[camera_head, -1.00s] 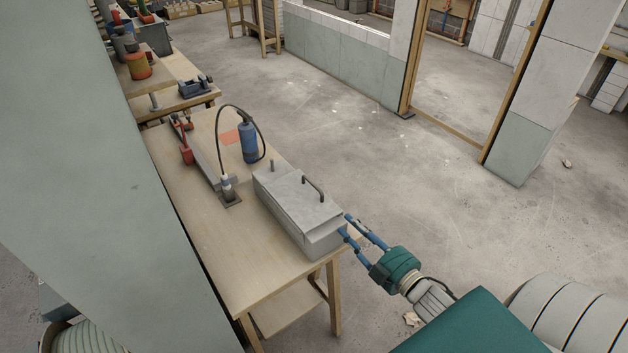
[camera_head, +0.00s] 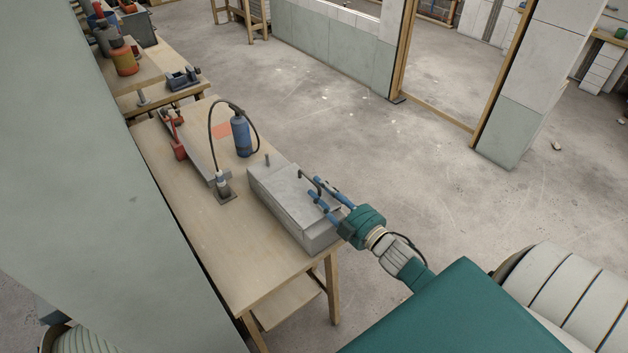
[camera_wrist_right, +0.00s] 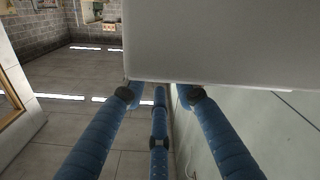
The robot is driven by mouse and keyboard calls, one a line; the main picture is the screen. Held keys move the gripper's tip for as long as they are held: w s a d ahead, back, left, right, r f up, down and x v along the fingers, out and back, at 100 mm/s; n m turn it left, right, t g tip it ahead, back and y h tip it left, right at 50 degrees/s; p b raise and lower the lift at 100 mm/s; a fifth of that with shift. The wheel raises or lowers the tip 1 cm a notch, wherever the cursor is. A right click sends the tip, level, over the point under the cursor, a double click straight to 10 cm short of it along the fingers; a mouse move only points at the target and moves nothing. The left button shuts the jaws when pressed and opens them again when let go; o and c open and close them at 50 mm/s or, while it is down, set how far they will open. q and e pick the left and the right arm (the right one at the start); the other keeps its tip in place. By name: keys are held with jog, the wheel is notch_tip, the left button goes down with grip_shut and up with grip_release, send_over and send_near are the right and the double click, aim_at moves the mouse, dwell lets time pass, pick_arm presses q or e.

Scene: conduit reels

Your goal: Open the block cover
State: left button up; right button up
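The grey block (camera_head: 290,222) lies on the wooden workbench (camera_head: 225,254), with a flat grey cover (camera_head: 283,187) on top. A dark bar handle (camera_head: 305,176) stands on the cover, and a short post (camera_head: 267,159) stands near its far end. My right gripper (camera_head: 315,188) has its two blue fingers spread at the handle's near end. I cannot tell whether they are around the handle or touching it. In the right wrist view the fingers (camera_wrist_right: 157,93) are apart with nothing between them, and a pale grey surface (camera_wrist_right: 225,45) fills the upper right. My left gripper is out of view.
A blue bottle (camera_head: 241,136) with a black hose stands behind the block. A red-handled tool (camera_head: 177,147) lies farther left. A grey-green wall (camera_head: 85,190) hides the left side. The floor (camera_head: 400,150) right of the bench is open.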

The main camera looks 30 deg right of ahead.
aim_at(298, 189)
jog(key=w, duration=0.2)
jog(key=shift+w+a, duration=0.1)
jog(key=shift+w, duration=0.65)
grip_shut()
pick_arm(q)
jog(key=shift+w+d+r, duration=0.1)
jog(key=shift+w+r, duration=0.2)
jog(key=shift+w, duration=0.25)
